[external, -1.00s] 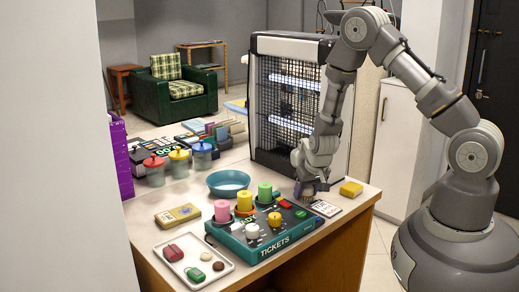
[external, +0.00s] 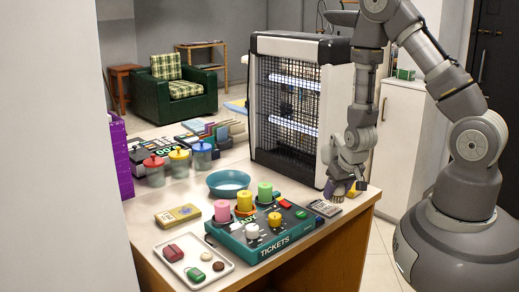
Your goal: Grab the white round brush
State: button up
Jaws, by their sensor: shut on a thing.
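My gripper (external: 349,189) is low at the right end of the counter, right at a small yellow block (external: 361,185). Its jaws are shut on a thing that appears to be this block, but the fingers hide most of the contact. A small white round piece (external: 206,256) lies in the white tray (external: 228,270) at the front left, far from my gripper. It is too small to tell whether it is a brush.
A teal TICKETS panel (external: 262,251) with coloured knobs fills the counter's front middle. A black and white card (external: 325,208) lies left of my gripper. A tall caged lamp unit (external: 292,100) stands behind. A blue bowl (external: 229,180) and several lidded jars stand farther left.

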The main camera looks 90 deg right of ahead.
jog(key=shift+s+a+r+p, duration=0.2)
jog(key=shift+s+a+p, duration=0.1)
jog(key=shift+s+a, duration=0.2)
jog(key=shift+s+a+r+p, duration=0.2)
jog(key=shift+s+a+p, duration=0.1)
jog(key=shift+s+a, duration=0.15)
jog(key=shift+s+d+r+p, duration=0.1)
jog(key=shift+p, duration=0.8)
jog(key=p, duration=0.3)
jog(key=s+a+p, duration=0.1)
jog(key=p, duration=0.2)
jog(key=shift+s+a+f, duration=0.2)
jog(key=shift+a+f, duration=0.05)
